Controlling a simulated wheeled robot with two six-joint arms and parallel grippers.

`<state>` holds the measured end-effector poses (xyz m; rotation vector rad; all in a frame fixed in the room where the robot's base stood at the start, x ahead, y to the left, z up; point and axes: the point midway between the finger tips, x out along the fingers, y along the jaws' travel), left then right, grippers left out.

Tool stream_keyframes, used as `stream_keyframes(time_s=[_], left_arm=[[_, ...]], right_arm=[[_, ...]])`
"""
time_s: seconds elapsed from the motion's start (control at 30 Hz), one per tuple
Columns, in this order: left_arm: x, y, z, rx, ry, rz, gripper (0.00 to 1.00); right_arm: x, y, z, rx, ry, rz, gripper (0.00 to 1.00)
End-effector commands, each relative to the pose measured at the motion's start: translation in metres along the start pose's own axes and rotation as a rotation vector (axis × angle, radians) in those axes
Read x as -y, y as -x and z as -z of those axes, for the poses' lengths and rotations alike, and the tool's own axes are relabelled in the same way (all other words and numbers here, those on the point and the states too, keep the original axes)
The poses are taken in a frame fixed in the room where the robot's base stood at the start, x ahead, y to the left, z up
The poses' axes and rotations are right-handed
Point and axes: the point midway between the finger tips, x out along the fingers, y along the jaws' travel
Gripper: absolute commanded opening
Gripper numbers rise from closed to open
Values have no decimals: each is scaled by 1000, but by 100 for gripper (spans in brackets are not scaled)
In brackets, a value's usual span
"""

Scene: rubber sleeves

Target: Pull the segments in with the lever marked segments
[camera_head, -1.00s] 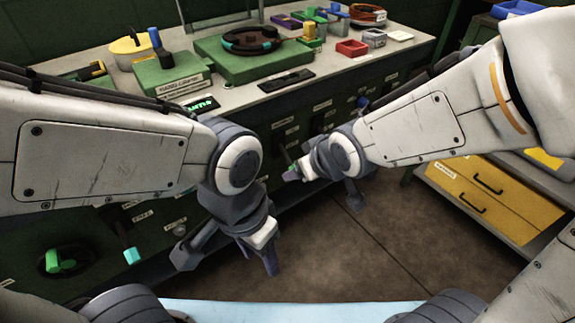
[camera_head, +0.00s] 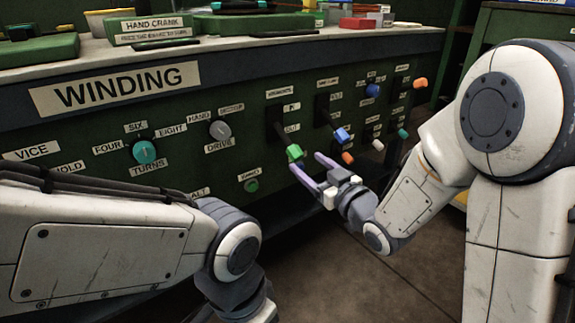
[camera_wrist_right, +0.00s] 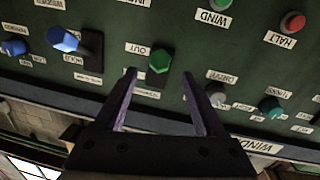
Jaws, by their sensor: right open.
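The segments lever has a green handle (camera_head: 294,152) and a dark slot plate on the green panel, under a small label (camera_head: 277,93) that seems to read segments. Its handle is low, beside the OUT label. In the right wrist view the green handle (camera_wrist_right: 160,61) lies beyond and between the finger tips. My right gripper (camera_head: 308,162) is open and empty, with its purple fingers close to the handle. I cannot tell whether they touch it. Of my left arm, only the links and wrist show; its fingers are out of frame.
A blue-handled lever (camera_head: 342,135) stands just right of the green one, with an orange knob (camera_head: 347,158) below it. A teal turns knob (camera_head: 144,151), a grey drive knob (camera_head: 220,130) and a round green button (camera_head: 251,185) are to the left. Open floor lies in front.

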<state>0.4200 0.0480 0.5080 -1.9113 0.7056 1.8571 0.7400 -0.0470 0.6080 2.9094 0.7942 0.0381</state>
Motion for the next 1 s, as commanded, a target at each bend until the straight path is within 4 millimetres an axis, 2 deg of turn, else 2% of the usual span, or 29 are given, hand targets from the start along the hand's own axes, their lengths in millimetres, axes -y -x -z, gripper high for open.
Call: stream_keyframes(time_s=[0.17, 0.4, 0.6, 0.77, 1.0], left_arm=[[1, -8, 0, -1, 0, 0, 50], [2, -25, -1, -1, 0, 0, 50], [2, -35, -2, -1, 0, 0, 50], [3, -38, -2, 0, 0, 0, 50], [3, -38, -2, 0, 0, 0, 50]], right_arm=[[0, -15, -2, -13, 2, 3, 72], [1, -60, -3, -12, 1, 2, 72], [0, -91, -2, -10, 0, 2, 72], [0, -102, 0, -9, 0, 1, 72], [0, -104, 1, -8, 0, 0, 72]])
